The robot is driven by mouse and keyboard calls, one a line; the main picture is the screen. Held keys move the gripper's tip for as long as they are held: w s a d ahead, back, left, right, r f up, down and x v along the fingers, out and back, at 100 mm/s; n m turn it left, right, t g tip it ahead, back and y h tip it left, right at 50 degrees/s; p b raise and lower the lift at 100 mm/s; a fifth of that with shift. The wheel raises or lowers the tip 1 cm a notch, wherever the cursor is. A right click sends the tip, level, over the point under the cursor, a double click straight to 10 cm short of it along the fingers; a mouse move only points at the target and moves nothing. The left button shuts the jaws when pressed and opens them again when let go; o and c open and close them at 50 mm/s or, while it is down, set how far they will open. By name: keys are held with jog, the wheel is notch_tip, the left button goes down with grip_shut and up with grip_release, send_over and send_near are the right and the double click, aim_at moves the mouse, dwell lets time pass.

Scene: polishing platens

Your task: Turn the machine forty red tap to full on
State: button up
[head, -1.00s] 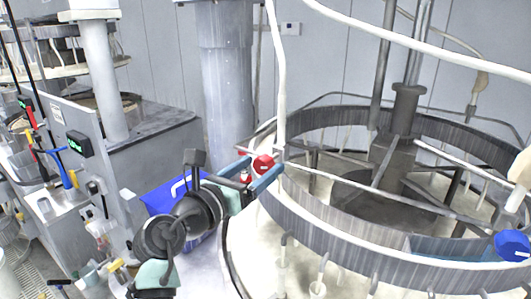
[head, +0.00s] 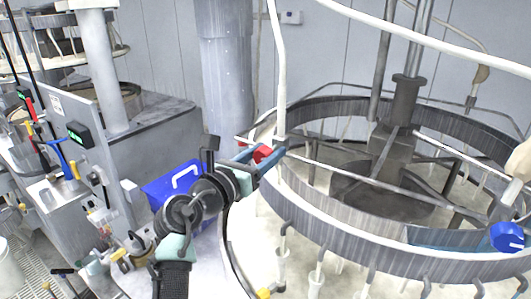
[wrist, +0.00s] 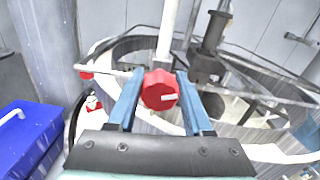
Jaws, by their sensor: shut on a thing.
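The red tap (head: 263,153) sits on the near left rim of the large round polishing platen (head: 330,226), at the foot of a white upright pipe (head: 280,80). In the wrist view the red tap knob (wrist: 159,90) shows a pale mark on its face, lying roughly level. My gripper (head: 266,152) is shut on the red tap, its blue fingers on either side of the knob, as the wrist view (wrist: 155,92) also shows. Part of the knob is hidden by the fingers in the head view. I cannot read a machine number.
A blue tap (head: 508,237) is on the platen's right side. A blue crate (head: 165,200) stands left of my arm. A grey cabinet (head: 140,140) with a green display stands further left. A smaller red part (wrist: 86,75) shows left of the knob.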

grip_shut()
jog(key=shift+m, duration=0.3)
jog(key=m+b, duration=0.2)
jog(key=m, duration=0.2)
jog(key=shift+d+f, duration=0.15)
jog(key=m+b, duration=0.3)
jog(key=m, duration=0.2)
jog(key=shift+s+f+m, duration=0.1)
jog(key=shift+f+m, duration=0.05)
jog(key=shift+m, duration=0.25)
jog(key=m+b, duration=0.4)
jog(key=m, duration=0.1)
jog(key=shift+f+m, duration=0.1)
jog(key=shift+m, duration=0.2)
jog(key=m+b, duration=0.2)
jog(key=m, duration=0.1)
jog(key=shift+b, duration=0.4)
jog(key=shift+m+b, duration=0.8)
jog(key=shift+m, duration=0.8)
